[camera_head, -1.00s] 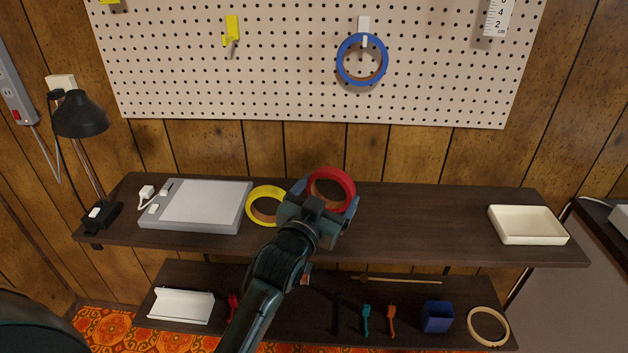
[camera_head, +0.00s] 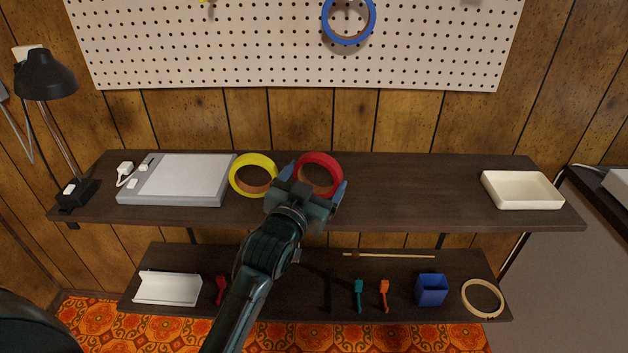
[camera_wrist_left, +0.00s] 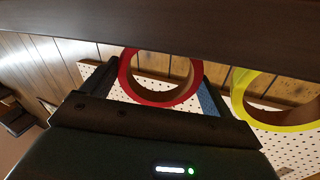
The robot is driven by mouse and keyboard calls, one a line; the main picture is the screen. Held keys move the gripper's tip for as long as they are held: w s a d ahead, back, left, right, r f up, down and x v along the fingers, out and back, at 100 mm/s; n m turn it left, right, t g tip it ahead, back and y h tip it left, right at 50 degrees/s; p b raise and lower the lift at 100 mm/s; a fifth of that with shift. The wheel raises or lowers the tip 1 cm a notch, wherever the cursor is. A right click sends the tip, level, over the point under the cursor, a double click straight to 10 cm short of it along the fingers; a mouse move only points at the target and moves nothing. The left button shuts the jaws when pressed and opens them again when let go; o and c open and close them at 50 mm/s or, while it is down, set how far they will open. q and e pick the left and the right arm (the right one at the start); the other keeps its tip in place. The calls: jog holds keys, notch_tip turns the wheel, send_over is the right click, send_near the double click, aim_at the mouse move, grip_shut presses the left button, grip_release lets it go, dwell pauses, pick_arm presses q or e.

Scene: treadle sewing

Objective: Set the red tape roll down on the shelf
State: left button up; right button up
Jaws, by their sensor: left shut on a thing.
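My left gripper (camera_head: 312,186) is shut on the red tape roll (camera_head: 319,158), with one finger on each side of it. The roll is upright, its hole facing me, at the middle of the upper shelf (camera_head: 420,190). The gripper hides its lower part in the head view. In the left wrist view, which looks upside down, the red roll (camera_wrist_left: 128,80) sits between the fingers with its rim close to the dark shelf (camera_wrist_left: 60,22). I cannot tell whether it touches the shelf. My right gripper is not in view.
A yellow tape roll (camera_head: 236,178) stands upright just left of the red one. Further left are a grey flat device (camera_head: 180,180) and a black lamp (camera_head: 45,75). A cream tray (camera_head: 522,190) is at the right. The shelf between red roll and tray is clear.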

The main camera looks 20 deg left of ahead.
pick_arm(q)
jog(key=shift+f, duration=0.35)
jog(key=o, duration=0.8)
jog(key=shift+s, duration=0.2)
jog(key=s, duration=1.2)
jog(key=shift+s+a+p, duration=0.3)
jog(key=shift+s+a, duration=0.05)
jog(key=shift+a, duration=0.1)
